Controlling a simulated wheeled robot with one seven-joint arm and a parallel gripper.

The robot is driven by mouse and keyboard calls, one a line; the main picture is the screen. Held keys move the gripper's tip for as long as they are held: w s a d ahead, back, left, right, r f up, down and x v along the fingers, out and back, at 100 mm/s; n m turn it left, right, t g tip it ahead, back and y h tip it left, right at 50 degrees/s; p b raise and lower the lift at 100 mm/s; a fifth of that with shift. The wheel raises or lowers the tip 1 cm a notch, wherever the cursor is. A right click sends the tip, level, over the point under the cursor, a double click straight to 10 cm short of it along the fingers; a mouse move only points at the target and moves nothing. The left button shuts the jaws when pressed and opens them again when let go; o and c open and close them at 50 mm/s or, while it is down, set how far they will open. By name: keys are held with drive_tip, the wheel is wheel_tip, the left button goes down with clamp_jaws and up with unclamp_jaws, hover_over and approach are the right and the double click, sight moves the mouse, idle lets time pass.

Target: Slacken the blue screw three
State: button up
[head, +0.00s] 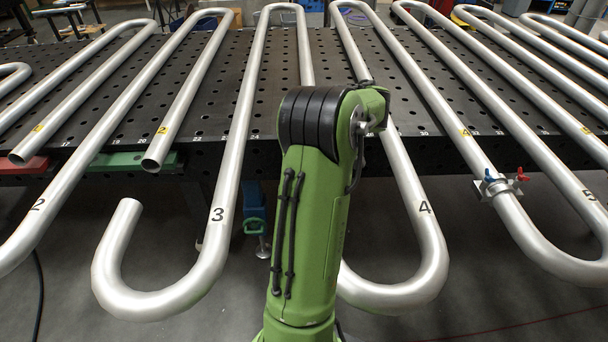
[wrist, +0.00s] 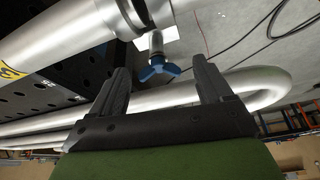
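In the wrist view a blue screw (wrist: 158,70) with a lobed handle sits on a short grey shaft beside a large metal pipe (wrist: 70,38). My gripper (wrist: 161,64) is open, one finger on each side of the blue handle in the picture. Whether the fingertips reach as far as the handle is unclear, and no contact shows. A dark clamp band (wrist: 132,15) goes around the pipe above the screw. A partly cut-off yellow label (wrist: 10,74) is on the pipe. In the head view my green arm hides my gripper and this screw.
In the head view, another clamp (head: 499,186) with blue and red handles sits on a pipe at right. Serpentine pipes lie across a perforated black table (head: 215,95), their bends overhanging its front edge. A lower pipe (wrist: 170,97) passes behind my fingers. Cables (wrist: 277,22) lie on the floor.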

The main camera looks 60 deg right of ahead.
drive_tip(key=p+v, duration=0.9)
drive_tip(key=v, duration=0.7)
drive_tip(key=shift+w, duration=0.15)
